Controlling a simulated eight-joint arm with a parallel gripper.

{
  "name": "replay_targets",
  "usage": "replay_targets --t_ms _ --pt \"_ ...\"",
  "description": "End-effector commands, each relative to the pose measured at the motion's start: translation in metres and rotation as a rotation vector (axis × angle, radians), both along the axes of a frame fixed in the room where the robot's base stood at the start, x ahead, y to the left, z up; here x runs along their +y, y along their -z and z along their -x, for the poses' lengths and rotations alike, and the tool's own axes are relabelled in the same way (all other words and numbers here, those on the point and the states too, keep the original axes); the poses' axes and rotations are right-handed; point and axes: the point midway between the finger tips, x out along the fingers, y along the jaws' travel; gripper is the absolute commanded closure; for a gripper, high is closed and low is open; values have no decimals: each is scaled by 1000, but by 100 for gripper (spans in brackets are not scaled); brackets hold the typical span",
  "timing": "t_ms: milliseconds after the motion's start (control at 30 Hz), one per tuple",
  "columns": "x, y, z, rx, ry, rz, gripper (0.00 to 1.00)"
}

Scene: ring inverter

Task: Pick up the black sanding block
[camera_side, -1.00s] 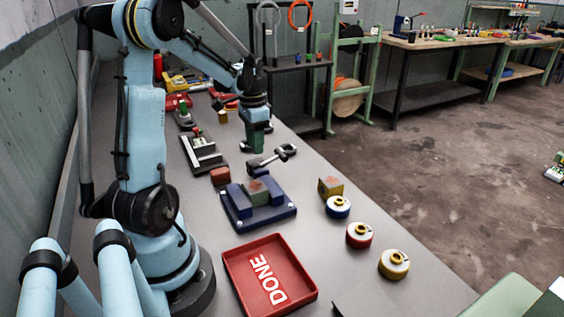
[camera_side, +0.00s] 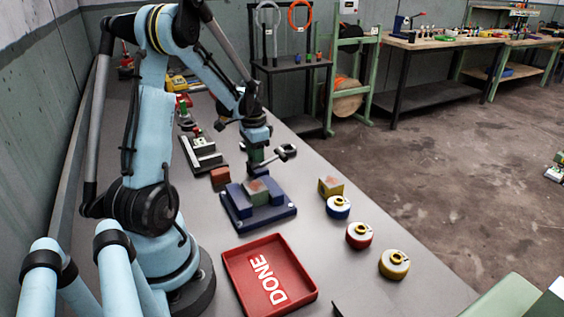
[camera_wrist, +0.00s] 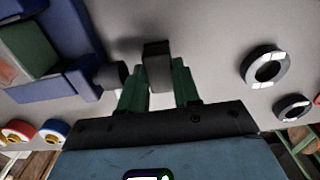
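The black sanding block (camera_wrist: 158,66) shows in the wrist view as a dark grey block between my gripper's two green fingers. My gripper (camera_wrist: 158,75) has its fingers spread on either side of the block, with little or no gap visible; firm contact cannot be made out. In the side view my gripper (camera_side: 257,160) points down just behind the blue fixture (camera_side: 240,222), low over the table. The block cannot be clearly made out there, behind the fixture and around the fingers.
The fixture holds a green block (camera_side: 256,191). A dark knob (camera_wrist: 110,75) sits close left of the fingers in the wrist view. Rings (camera_wrist: 265,67) lie to the right. The red DONE tray (camera_side: 240,275), a yellowish block (camera_side: 331,186) and round spools (camera_side: 359,235) lie nearer the side camera.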

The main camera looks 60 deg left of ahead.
Motion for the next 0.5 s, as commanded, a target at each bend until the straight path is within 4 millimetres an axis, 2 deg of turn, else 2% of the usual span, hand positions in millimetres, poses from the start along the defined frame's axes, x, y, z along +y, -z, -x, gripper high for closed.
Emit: replay_targets --t_ms 33,100,500 --pt "0 0 0 0 0 0 91" --pt "0 0 0 0 0 0 100" --pt "0 -7 0 0 0 0 100"
